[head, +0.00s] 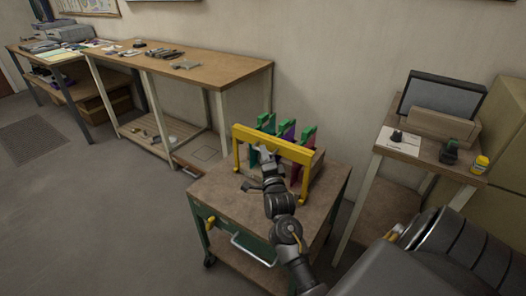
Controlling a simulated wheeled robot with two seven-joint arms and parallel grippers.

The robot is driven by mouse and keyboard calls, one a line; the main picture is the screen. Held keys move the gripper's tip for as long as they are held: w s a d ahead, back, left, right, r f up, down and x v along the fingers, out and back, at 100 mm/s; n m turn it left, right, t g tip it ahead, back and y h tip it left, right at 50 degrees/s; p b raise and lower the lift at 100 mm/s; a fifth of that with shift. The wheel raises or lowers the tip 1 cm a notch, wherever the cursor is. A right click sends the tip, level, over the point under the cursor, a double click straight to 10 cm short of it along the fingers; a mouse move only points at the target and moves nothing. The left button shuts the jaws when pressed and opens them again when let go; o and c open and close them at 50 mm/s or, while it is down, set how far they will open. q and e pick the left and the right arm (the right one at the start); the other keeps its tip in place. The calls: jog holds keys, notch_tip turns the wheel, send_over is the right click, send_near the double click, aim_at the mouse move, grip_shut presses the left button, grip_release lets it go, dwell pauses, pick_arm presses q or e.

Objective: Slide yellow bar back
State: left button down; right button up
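The yellow bar (290,149) is a frame with a top beam and two legs, standing upright on the small green cart (228,203) with a brown top. Behind it are several coloured pieces with green tops (307,133), in purple, red and green. My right arm reaches up from the bottom of the view. Its gripper (262,155) is at the near side of the bar, just under the left half of the top beam. The fingertips are small and dark here, and I cannot tell whether they touch the bar. My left gripper is not in view.
A long wooden workbench (215,75) with tools stands at the back left. A side table (433,150) at the right holds a dark-screened device (440,97) and a small yellow bottle (480,164). The cart top's left front is mostly clear.

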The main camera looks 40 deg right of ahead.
jog(key=shift+x, duration=1.25)
jog(key=shift+c, duration=0.4)
grip_shut()
